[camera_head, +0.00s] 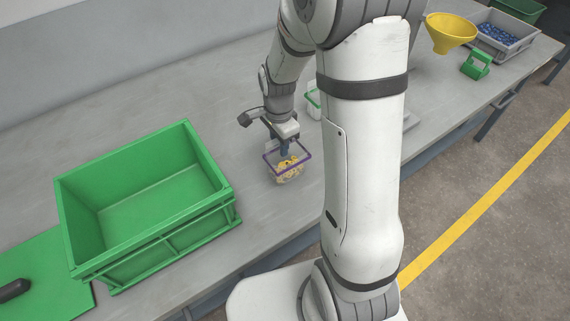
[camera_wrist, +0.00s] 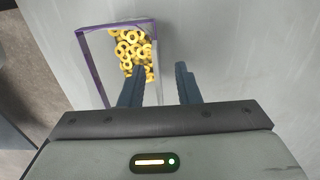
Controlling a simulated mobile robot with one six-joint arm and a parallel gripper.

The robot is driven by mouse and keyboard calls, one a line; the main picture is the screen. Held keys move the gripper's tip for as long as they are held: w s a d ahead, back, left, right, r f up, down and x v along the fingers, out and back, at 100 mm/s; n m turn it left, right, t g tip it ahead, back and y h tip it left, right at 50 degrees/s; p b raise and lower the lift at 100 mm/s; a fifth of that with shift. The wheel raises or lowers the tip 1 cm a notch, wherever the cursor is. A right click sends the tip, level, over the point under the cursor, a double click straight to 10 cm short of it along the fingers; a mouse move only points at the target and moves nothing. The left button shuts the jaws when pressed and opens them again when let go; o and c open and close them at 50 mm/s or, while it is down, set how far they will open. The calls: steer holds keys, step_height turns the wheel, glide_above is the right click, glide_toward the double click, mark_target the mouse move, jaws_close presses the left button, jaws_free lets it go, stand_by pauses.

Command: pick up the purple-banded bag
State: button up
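The purple-banded bag (camera_head: 288,172) is a clear, box-like bag with a purple rim and yellow rings inside. It stands on the grey bench right of the green crate. It also shows in the wrist view (camera_wrist: 90,62), at upper left, with the yellow rings in its far part. My gripper (camera_head: 285,147) is at the bag's top in the head view. In the wrist view my gripper (camera_wrist: 160,72) is open, with a clear gap between its dark fingers. The left finger overlaps the bag and the right finger lies outside it. Whether either finger touches the bag cannot be told.
A large empty green crate (camera_head: 150,245) stands at left, beside a green mat (camera_head: 45,270) with a black object. A white-and-green container (camera_head: 313,100) is partly behind my arm. A yellow funnel (camera_head: 450,32), green item (camera_head: 476,66) and grey tray (camera_head: 515,48) are at upper right.

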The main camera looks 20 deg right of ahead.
steer(key=shift+f, duration=0.4)
steer(key=shift+s, duration=0.1)
jaws_close()
stand_by(1.1)
